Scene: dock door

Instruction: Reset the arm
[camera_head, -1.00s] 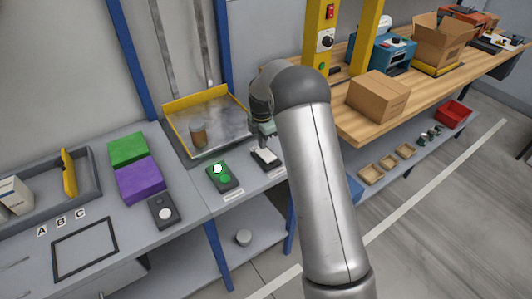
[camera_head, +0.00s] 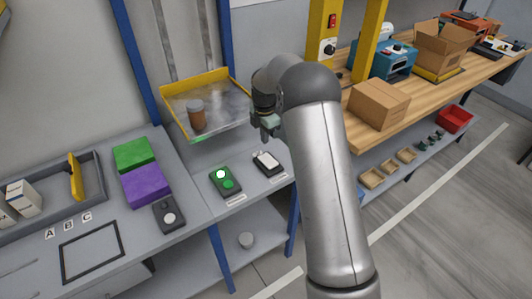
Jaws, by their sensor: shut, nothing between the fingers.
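My gripper (camera_head: 269,127) hangs at the end of my arm near the picture's middle. It is shut and empty, in the air above the black device with a white top (camera_head: 267,162) on the grey counter. The green-button box (camera_head: 224,180) lies to the left of that device, and its round white-green light is lit. My gripper is apart from both. My grey arm link hides part of the counter's right end and the floor behind it.
A yellow-edged metal tray (camera_head: 233,118) holding a brown jar (camera_head: 196,117) stands raised at the counter's back, close left of my gripper. Green (camera_head: 134,153) and purple (camera_head: 146,185) blocks lie left. A wooden bench (camera_head: 407,101) with a cardboard box (camera_head: 379,104) stands right.

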